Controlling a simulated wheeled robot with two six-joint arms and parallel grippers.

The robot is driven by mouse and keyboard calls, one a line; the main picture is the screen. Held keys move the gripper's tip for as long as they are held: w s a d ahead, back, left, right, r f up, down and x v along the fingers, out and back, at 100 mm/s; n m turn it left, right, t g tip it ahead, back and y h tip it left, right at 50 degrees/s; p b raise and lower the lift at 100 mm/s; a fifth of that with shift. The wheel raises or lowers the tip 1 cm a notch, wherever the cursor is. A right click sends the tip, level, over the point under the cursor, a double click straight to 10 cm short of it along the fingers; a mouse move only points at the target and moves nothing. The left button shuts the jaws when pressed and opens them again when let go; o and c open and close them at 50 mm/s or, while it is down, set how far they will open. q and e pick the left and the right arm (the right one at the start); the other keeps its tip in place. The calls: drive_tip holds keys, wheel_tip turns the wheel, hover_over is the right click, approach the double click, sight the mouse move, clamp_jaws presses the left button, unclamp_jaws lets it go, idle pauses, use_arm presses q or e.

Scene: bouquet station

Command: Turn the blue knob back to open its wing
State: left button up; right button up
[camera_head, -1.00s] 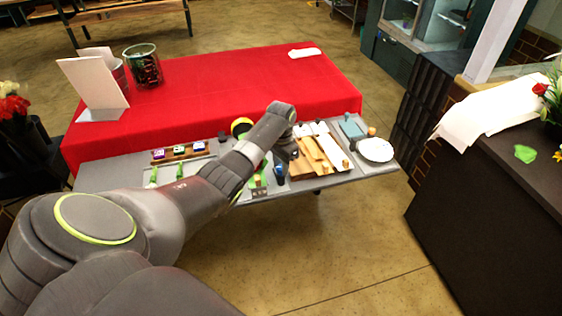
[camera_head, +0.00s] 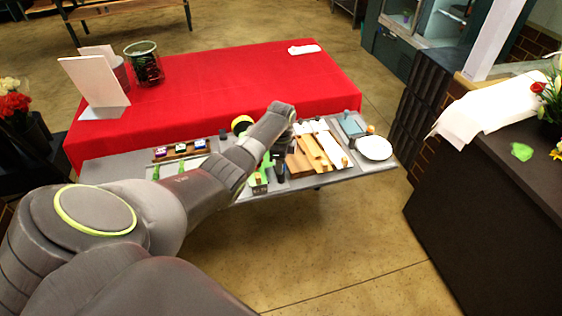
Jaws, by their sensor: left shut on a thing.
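My left arm comes in from the left and reaches down over the grey work board. My left gripper (camera_head: 278,161) is small and dark here, at the board's front part, just left of the wooden pieces. It is shut at the place of the blue knob. The knob is mostly hidden by the gripper and wrist, and its blue does not show clearly. The wing cannot be made out clearly. My right gripper is not in view.
Wooden strips (camera_head: 314,150) lie right of the gripper, with a white plate (camera_head: 374,148) at the board's right end. A small rack (camera_head: 181,150) stands at the left. A red-covered table (camera_head: 220,85) lies behind. A dark counter (camera_head: 490,200) stands at the right.

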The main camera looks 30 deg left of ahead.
use_arm(q)
drive_tip(key=shift+w+r+m, duration=0.1)
drive_tip(key=shift+m, duration=1.5)
drive_tip(key=o, duration=1)
drive_tip(key=shift+c, duration=0.2)
wheel_tip(320, 180, up, 17)
drive_tip(key=shift+r+b, duration=0.2)
drive_tip(key=shift+b, duration=0.1)
